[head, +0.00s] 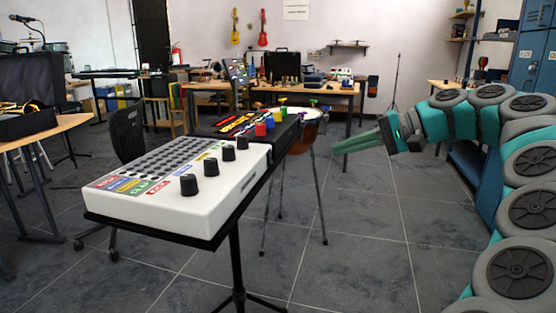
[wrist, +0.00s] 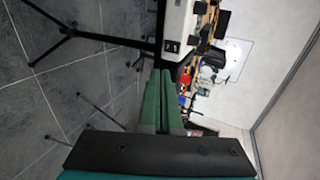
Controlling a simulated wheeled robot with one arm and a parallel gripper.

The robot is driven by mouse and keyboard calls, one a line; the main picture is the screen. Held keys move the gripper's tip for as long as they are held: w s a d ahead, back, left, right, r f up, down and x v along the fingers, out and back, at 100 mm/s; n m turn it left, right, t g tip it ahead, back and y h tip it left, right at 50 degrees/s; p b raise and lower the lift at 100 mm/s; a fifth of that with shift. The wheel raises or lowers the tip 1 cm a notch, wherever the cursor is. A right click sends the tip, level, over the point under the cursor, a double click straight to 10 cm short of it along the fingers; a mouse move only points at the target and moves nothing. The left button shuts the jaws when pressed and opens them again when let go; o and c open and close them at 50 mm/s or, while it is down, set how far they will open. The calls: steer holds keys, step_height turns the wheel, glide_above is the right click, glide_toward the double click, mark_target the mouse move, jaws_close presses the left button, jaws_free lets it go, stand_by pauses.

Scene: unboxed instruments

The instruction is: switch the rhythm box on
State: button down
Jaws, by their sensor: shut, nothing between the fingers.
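The rhythm box (head: 170,205) is a white box with black knobs, a grid of dark round pads and coloured labels. It lies on a black stand in the left half of the head view. My gripper (head: 333,148) is shut and empty, to the right of the box and apart from it, with its green fingers pointing left. In the wrist view the shut fingertips (wrist: 160,72) show below a white box side (wrist: 178,18), probably the rhythm box. A small dark fitting (wrist: 171,46) sits on that side; I cannot tell whether it is a switch or its position.
A black device (head: 225,132) with coloured buttons lies just behind the rhythm box. A drum (head: 296,113) on legs stands behind it. A black chair (head: 128,135) is at the left.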

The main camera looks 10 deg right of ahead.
glide_toward(272, 162)
steer(key=f+x, duration=0.1)
steer(key=x, duration=0.4)
steer(key=shift+w+a+p, duration=0.3)
steer(key=shift+a, duration=0.25)
steer(key=shift+f, duration=0.1)
steer(key=shift+w+a+y+b, duration=0.1)
steer(key=shift+a+y+b, duration=0.05)
steer(key=shift+y+b, duration=0.2)
stand_by(0.3)
